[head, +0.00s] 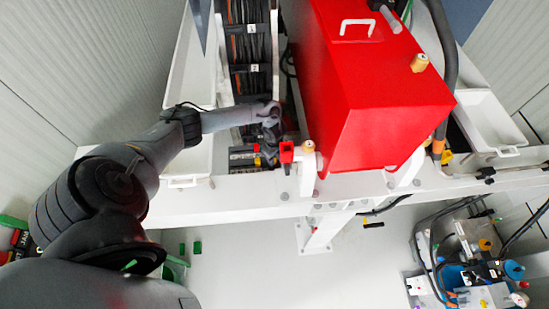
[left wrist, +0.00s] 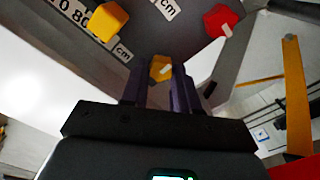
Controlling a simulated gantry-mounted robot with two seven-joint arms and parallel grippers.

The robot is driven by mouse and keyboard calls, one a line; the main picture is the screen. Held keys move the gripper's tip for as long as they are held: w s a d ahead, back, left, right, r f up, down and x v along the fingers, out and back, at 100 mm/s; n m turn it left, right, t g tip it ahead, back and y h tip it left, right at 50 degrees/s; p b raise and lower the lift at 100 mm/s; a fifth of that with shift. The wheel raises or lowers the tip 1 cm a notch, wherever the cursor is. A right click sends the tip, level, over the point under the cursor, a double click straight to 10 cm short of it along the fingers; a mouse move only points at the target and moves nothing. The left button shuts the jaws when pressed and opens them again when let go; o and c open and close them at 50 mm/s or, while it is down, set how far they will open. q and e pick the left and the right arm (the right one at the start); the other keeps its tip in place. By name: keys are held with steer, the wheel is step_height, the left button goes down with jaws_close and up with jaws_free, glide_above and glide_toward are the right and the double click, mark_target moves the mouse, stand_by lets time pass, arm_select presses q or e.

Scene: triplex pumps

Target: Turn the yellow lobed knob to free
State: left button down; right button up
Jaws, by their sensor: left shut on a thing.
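In the left wrist view, a yellow knob (left wrist: 160,68) with a pale pointer mark sits between the two dark fingers of my left gripper (left wrist: 160,85). The fingers are closed on its sides. A second yellow knob (left wrist: 108,22) is on the grey panel at the upper left, and a red knob (left wrist: 220,20) with a pale pointer is at the upper right. In the head view my left gripper (head: 270,138) points down beside the white frame, and the held knob is hidden there. I cannot make out the knob's lobes. My right gripper is not in view.
A large red housing (head: 385,90) stands right of my left gripper. A small red block (head: 286,152) and brass-coloured fitting (head: 308,147) are close by. Black hoses (head: 250,45) run behind it. A white beam (head: 240,200) crosses in front; bare floor (head: 245,260) lies below.

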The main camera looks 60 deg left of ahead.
arm_select(q)
steer(key=c, duration=0.8)
jaws_free()
steer(key=shift+c, duration=0.2)
step_height(320, 180, up, 11)
steer(key=shift+f, duration=0.1)
